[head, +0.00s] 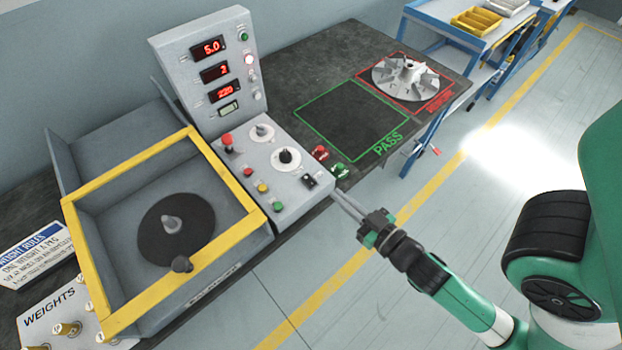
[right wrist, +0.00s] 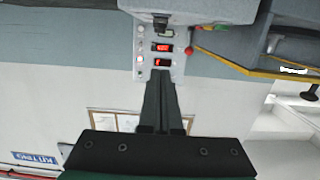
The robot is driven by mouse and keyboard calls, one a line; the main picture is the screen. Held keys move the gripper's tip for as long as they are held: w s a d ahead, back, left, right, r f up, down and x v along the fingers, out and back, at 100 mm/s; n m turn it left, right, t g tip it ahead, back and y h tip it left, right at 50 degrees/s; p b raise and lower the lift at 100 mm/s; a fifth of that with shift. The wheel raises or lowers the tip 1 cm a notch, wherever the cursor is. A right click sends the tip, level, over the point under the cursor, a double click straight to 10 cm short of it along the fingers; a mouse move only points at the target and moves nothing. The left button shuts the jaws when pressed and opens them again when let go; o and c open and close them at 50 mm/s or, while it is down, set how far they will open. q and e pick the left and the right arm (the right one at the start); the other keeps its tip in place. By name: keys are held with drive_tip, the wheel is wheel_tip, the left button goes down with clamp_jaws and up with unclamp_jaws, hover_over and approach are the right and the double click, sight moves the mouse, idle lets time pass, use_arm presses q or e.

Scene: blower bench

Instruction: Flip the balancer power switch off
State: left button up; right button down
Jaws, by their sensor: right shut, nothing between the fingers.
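The balancer's grey control panel (head: 262,150) has a small black rocker switch (head: 309,181) at its right front corner, which looks like the power switch. Its on or off position is too small to tell. The upright display panel (head: 213,72) shows lit red digits, and its lit displays also appear in the right wrist view (right wrist: 162,55). My right gripper (head: 336,196) is shut and empty, its fingertips just right of the panel's front corner, close to the switch. Whether they touch anything cannot be told. My left gripper is not in view.
A yellow-framed guard (head: 80,258) surrounds the balancer's dark disc (head: 176,228). A finned rotor (head: 406,77) lies in the red-outlined area; the green PASS area (head: 350,120) is empty.

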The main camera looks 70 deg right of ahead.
drive_tip(key=p, duration=0.4)
hover_over(311, 185)
drive_tip(key=shift+s+a+f, duration=0.1)
drive_tip(key=shift+s+f, duration=0.15)
drive_tip(key=shift+f, duration=0.3)
wheel_tip(311, 185, down, 3)
drive_tip(key=shift+w+f+b, duration=0.1)
drive_tip(key=shift+b, duration=1.15)
drive_tip(key=shift+f, duration=0.5)
